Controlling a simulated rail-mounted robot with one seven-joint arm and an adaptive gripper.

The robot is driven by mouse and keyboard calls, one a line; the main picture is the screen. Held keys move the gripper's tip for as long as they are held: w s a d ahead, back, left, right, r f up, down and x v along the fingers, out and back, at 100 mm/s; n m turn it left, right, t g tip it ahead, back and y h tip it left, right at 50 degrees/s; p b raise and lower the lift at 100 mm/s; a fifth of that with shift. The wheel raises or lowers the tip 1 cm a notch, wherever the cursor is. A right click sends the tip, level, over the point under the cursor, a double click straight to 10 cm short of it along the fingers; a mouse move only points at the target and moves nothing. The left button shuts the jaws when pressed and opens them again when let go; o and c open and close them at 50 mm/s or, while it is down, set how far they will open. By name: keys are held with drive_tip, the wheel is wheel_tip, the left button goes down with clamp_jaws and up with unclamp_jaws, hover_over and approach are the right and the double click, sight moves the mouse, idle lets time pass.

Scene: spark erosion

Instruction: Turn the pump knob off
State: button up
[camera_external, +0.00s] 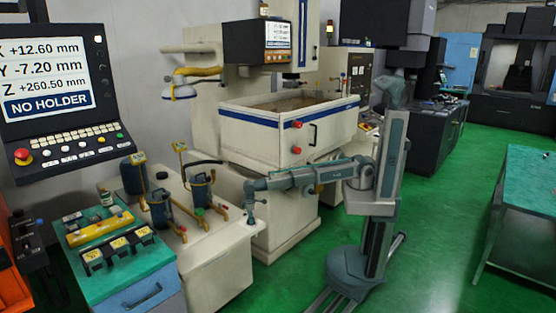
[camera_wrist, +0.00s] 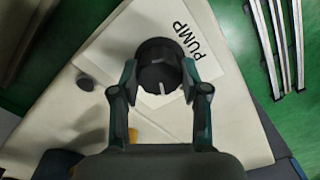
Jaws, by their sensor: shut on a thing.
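The pump knob (camera_wrist: 158,60) is a round black knob with a pale pointer mark, which points toward the bottom of the wrist view. It sits on a white plate (camera_wrist: 122,52) lettered "PUMP", on top of a cream cabinet. My gripper (camera_wrist: 160,78) is shut on the knob, one finger on each side of it. In the external view my gripper (camera_external: 250,216) points down at the right end of the cream cabinet top (camera_external: 205,250). The knob is too small and covered to make out there. No on or off marks are readable.
Pumps with yellow tags (camera_external: 201,190) and hoses stand on the cabinet left of my gripper. A teal-topped cart (camera_external: 125,290) with boxes is at the left. The white machine tank (camera_external: 265,140) stands behind my arm.

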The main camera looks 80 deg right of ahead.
drive_tip(key=n, duration=0.5)
idle(0.8)
drive_tip(key=o, duration=1.1)
drive_tip(key=shift+o, duration=0.2)
wheel_tip(320, 180, up, 12)
